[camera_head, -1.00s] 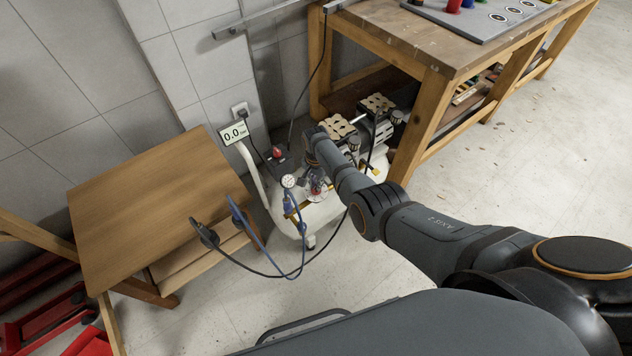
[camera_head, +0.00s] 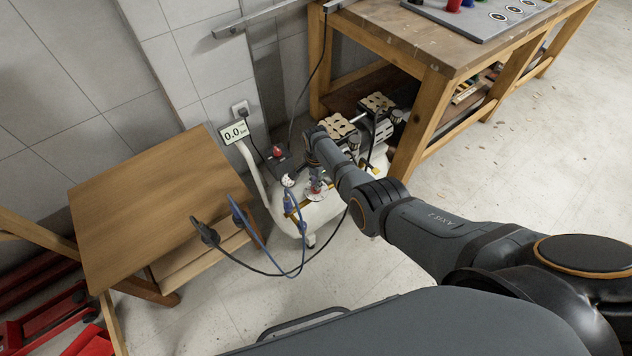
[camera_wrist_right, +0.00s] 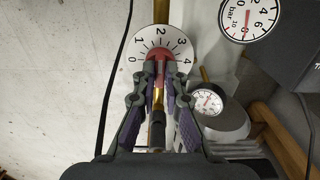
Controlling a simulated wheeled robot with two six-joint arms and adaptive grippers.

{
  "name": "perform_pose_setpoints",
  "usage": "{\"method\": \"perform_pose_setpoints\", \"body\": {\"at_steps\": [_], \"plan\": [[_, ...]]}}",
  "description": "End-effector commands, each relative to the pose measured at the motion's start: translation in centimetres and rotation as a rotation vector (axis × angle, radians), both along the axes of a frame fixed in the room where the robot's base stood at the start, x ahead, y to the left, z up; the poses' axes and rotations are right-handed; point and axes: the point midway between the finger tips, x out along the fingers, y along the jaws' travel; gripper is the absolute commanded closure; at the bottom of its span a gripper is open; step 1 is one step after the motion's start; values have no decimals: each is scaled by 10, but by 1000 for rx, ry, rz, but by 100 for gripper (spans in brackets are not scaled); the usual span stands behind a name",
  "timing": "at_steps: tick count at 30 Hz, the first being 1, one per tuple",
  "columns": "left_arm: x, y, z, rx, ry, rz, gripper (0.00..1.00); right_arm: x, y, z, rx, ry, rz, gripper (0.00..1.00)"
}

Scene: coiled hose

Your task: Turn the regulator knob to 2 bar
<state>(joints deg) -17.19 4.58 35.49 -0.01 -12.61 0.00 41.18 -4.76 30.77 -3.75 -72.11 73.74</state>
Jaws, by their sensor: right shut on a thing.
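The red regulator knob (camera_wrist_right: 159,54) sits in front of a white round dial (camera_wrist_right: 180,42) marked 0 to 4 in the right wrist view. My right gripper (camera_wrist_right: 160,72) is shut on the knob, one finger on each side. The 2 is at the top of the dial, straight above the knob. I cannot make out a pointer mark on the knob. In the head view my right arm reaches down to the compressor (camera_head: 322,212), and its wrist partly hides the regulator. My left gripper is not in view.
Two more gauges (camera_wrist_right: 250,18) (camera_wrist_right: 207,102) lie right of the knob in the wrist view. A blue hose (camera_head: 262,248) and a black cable (camera_head: 245,268) hang near the compressor. A wooden table (camera_head: 150,205) stands left, a workbench (camera_head: 430,50) right.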

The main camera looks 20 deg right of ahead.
Motion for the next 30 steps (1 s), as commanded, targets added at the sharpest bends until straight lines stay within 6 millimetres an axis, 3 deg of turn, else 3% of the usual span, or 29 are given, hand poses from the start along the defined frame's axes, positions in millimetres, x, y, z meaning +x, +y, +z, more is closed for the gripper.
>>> {"method": "perform_pose_setpoints", "body": {"at_steps": [5,6,11,23,30], "plan": [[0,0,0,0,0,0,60,1,-1,1,-1,-3,1,100],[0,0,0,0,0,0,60,1,-1,1,-1,-3,1,87],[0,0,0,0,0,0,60,1,-1,0,-1,-1,1,67],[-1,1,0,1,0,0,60,1,0,6,0,-3,2,67],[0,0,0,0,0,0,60,1,0,46,0,-6,1,67]]}}
